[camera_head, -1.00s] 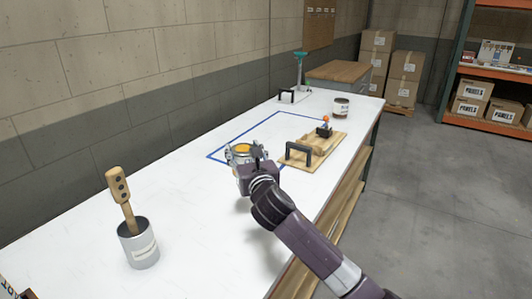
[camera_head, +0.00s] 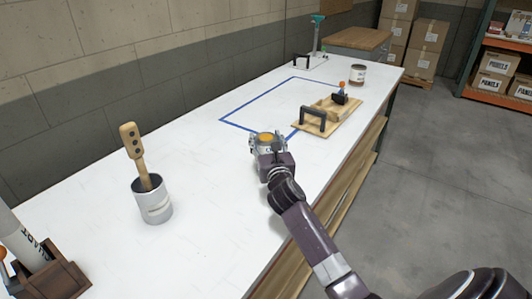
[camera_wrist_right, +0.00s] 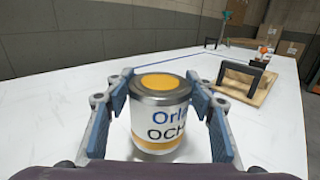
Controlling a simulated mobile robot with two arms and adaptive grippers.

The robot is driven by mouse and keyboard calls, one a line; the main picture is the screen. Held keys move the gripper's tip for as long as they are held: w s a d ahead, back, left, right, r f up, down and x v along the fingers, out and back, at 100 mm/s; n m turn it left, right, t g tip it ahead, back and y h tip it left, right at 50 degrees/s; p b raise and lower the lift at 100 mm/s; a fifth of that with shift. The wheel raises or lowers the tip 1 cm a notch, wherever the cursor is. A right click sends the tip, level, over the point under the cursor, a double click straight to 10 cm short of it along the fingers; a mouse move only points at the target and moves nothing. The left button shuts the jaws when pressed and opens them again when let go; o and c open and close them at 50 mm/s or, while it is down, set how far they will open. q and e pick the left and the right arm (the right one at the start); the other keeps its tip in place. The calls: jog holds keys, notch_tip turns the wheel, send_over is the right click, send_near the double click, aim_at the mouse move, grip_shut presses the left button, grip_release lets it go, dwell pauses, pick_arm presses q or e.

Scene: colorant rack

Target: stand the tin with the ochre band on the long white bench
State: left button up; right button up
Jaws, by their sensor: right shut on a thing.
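The tin with the ochre band (camera_wrist_right: 160,112) is a silver-rimmed can with an ochre lid disc, a white label and an ochre band low down. It is upright between the fingers of my right gripper (camera_wrist_right: 163,120), which is shut on it. In the head view the tin (camera_head: 266,136) and my right gripper (camera_head: 267,146) are over the long white bench (camera_head: 215,195), near the blue tape outline. I cannot tell whether the tin's base touches the bench. My left gripper is not in view.
A wooden board with black handle (camera_head: 322,124) lies right of the tape outline. A grey pot with a wooden-handled tool (camera_head: 153,205) stands at left. A brown jar (camera_head: 358,75) stands farther back. A brown box holder (camera_head: 55,276) is at lower left. Bench between is clear.

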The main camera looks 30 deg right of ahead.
aim_at(266, 152)
jog(key=shift+f+b, duration=0.45)
jog(key=shift+f, duration=1.75)
jog(key=shift+f, duration=0.2)
jog(key=o, duration=1.2)
jog(key=shift+o, duration=0.2)
jog(key=shift+r, duration=0.25)
jog(key=shift+s+a+f, duration=0.1)
jog(key=shift+s+f, duration=0.05)
jog(key=shift+s, duration=0.15)
jog(key=v, duration=1.1)
jog(key=shift+s+a, duration=0.1)
jog(key=shift+s, duration=0.1)
